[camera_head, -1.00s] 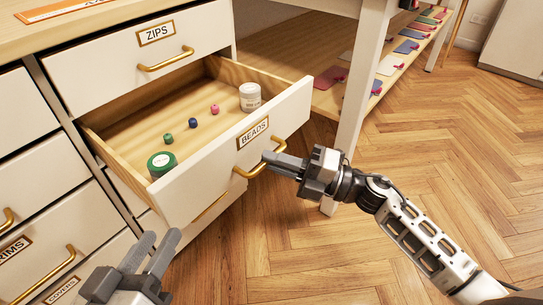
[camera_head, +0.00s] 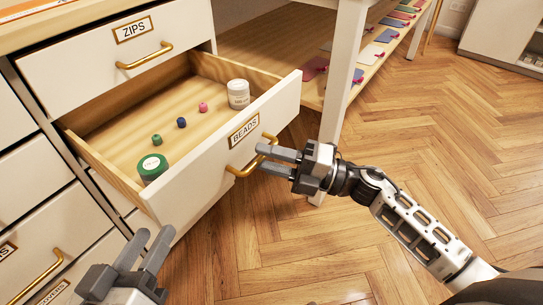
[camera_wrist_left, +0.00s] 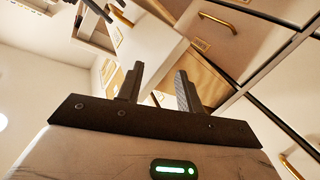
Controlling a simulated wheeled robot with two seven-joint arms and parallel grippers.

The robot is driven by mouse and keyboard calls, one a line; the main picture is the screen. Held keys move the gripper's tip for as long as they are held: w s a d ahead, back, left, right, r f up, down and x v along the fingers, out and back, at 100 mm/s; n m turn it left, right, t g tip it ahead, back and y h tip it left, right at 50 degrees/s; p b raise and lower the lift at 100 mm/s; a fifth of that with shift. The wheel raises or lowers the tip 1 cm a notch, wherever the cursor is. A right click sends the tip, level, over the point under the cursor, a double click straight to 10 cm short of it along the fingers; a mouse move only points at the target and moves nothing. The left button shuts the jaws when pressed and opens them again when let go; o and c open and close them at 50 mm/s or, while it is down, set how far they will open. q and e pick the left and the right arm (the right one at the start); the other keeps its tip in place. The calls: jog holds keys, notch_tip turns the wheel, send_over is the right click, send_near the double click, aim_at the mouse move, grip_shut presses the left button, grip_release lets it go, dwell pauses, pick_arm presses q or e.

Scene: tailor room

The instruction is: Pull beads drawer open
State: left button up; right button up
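The beads drawer (camera_head: 215,160), white-fronted with a BEADS label, stands well out of the cabinet. Its brass handle (camera_head: 240,172) is at my right gripper (camera_head: 261,157). The right gripper's two fingers are apart with a gap between them, at the handle's upper part; whether they touch it is unclear. My left gripper (camera_head: 149,243) is open and empty, low in front of the drawer; its spread fingers also show in the left wrist view (camera_wrist_left: 158,88).
The drawer holds a white jar (camera_head: 238,94), a green-lidded jar (camera_head: 152,168) and small beads (camera_head: 181,122). The closed zips drawer (camera_head: 100,58) is above. A white table leg (camera_head: 343,95) stands right of the drawer. The floor (camera_head: 440,140) at right is open.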

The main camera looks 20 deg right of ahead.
pick_arm(q)
jog(key=shift+a+f+m+y+p, duration=0.25)
jog(key=shift+f+m+y+p, duration=0.05)
jog(key=shift+p, duration=0.5)
jog(key=shift+f+g, duration=0.15)
jog(key=shift+g, duration=0.15)
pick_arm(e)
jog(key=v, duration=1.6)
jog(key=shift+a, duration=0.1)
